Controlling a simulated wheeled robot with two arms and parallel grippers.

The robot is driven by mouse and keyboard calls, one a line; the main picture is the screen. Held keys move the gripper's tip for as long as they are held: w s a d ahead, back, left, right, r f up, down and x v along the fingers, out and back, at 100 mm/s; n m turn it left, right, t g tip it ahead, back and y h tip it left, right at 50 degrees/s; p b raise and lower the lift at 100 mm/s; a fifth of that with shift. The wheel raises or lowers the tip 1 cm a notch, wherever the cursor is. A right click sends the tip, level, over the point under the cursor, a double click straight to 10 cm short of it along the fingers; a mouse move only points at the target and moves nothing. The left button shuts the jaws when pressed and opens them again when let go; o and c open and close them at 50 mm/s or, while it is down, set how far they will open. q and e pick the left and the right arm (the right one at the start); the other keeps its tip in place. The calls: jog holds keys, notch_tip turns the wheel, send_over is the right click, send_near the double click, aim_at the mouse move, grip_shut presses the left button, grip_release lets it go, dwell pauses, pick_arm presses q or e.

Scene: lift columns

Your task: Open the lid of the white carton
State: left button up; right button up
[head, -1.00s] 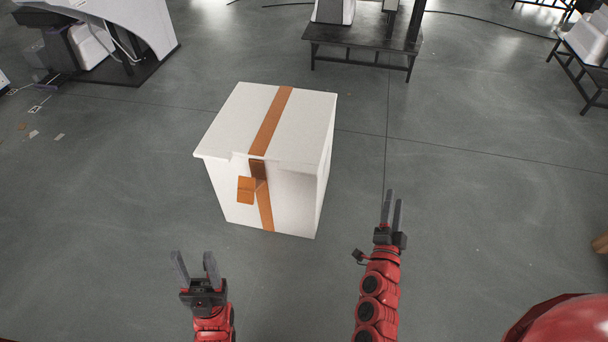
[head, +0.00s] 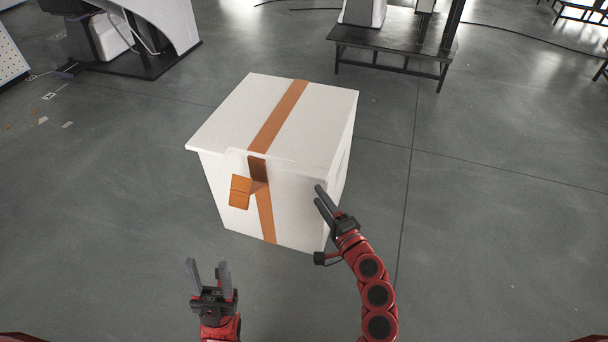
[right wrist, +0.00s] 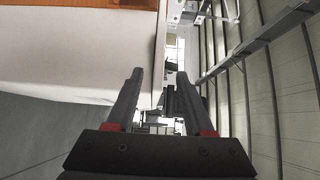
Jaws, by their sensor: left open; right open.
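The white carton (head: 228,188) stands on the floor in the middle of the head view. Its lid (head: 225,116) lies shut on top, with a brown stripe across it and an orange-brown tab (head: 240,191) at the front. My right gripper (head: 318,196) is open and empty, close to the front right corner of the carton; I cannot tell if it touches. In the right wrist view the fingers (right wrist: 163,75) are apart and a white carton wall (right wrist: 75,60) fills the upper left. My left gripper (head: 208,266) is open and empty, in front of the carton and apart from it.
A dark low table (head: 392,42) with equipment stands behind the carton at the right. A white and black machine (head: 125,35) stands at the back left. The grey floor (head: 500,200) around the carton is clear.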

aim_at(306, 178)
jog(key=b+x, duration=0.1)
jog(key=x, duration=0.9)
jog(key=shift+w, duration=0.15)
grip_shut()
dwell(1.0)
